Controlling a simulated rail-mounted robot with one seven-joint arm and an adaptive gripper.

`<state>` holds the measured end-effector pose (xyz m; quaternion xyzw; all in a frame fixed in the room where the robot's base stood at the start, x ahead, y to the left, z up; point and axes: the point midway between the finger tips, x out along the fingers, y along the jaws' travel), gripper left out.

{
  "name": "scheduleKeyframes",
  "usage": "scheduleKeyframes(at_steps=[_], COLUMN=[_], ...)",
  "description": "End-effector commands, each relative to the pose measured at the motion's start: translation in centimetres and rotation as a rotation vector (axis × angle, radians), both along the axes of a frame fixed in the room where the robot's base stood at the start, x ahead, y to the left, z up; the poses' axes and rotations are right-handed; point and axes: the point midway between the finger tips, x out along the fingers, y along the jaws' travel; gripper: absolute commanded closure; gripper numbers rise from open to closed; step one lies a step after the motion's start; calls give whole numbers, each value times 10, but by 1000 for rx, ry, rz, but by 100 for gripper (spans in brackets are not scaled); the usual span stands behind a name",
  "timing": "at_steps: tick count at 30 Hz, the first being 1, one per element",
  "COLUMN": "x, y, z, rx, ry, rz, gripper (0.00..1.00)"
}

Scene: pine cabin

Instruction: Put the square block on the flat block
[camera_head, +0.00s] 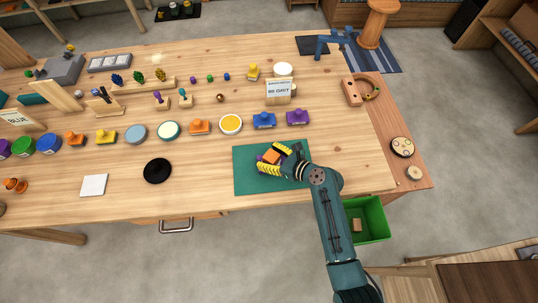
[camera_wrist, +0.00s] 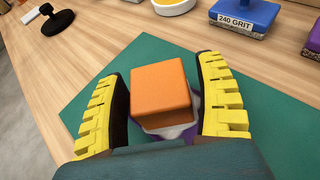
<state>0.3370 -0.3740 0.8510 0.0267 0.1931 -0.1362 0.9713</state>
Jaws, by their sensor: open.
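The square block (camera_wrist: 161,88) is an orange cube. It stands between the yellow-padded fingers of my gripper (camera_wrist: 163,70) in the wrist view. The fingers are open, one on each side, with a small gap showing at the right. Under the cube a whitish piece with purple edges (camera_wrist: 178,132) shows in part; it may be the flat block, but most of it is hidden. In the head view the orange block (camera_head: 271,157) shows at my gripper (camera_head: 267,158), over the green mat (camera_head: 244,182).
The table holds a row of coloured blocks behind the mat, including a blue one (camera_head: 264,120) and a purple one (camera_head: 297,117). A black disc with a knob (camera_head: 157,171) lies left of the mat. A green bin (camera_head: 374,221) stands below the table's front edge.

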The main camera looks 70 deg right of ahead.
Motion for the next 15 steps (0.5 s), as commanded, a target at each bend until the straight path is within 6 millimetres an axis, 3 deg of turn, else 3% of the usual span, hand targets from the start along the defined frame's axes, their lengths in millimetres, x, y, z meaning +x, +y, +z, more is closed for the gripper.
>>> scheduleKeyframes(at_steps=[5,8,15], x=[-1,-15,-69], y=[0,3,19], z=[5,11,35], rx=[0,1,1], ry=[-1,0,0], rz=[0,-4,-7], gripper=[29,29,29])
